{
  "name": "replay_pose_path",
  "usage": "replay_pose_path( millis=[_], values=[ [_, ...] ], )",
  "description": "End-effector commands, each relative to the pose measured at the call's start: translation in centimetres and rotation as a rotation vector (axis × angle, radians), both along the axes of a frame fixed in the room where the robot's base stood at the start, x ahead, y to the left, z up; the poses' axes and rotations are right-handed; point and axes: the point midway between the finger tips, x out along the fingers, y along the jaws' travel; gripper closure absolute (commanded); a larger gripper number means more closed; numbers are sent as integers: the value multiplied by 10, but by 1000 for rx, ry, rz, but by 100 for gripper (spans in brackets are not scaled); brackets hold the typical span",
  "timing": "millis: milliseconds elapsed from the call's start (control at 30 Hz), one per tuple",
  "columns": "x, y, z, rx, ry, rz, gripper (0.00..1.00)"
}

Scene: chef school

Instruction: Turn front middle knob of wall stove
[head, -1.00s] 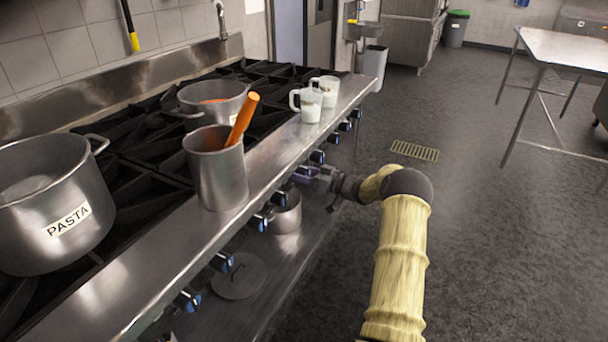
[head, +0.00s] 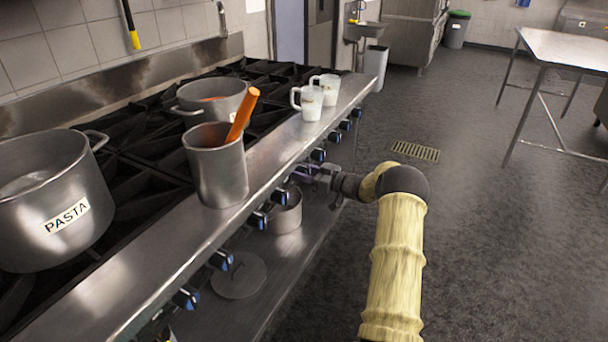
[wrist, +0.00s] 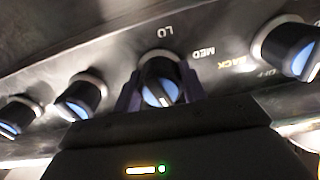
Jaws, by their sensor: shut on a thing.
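The wall stove (head: 110,290) runs along the left side of the head view, with a row of black and blue knobs on its front. In the wrist view, one knob (wrist: 160,85) sits between the two purple fingers of my gripper (wrist: 160,98). The fingers are closed on its sides, and LO and MED marks show on the panel around it. In the head view my gripper (head: 306,170) is at the stove front, near the middle of the row, and hides the held knob.
Other knobs stand close by on both sides, such as one at left (wrist: 82,97) and one at right (wrist: 292,48). A pasta pot (head: 40,190), a steel pot with an orange handle (head: 218,180) and two mugs (head: 308,103) stand above.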

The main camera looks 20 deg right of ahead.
Motion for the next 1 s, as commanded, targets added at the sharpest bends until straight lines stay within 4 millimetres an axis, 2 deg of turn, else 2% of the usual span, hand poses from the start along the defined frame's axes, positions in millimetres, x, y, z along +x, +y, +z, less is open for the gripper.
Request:
replay_pose_path(
  millis=[1000],
  values=[
    [0,0,-5,-748,-581,4,81]
  ],
)
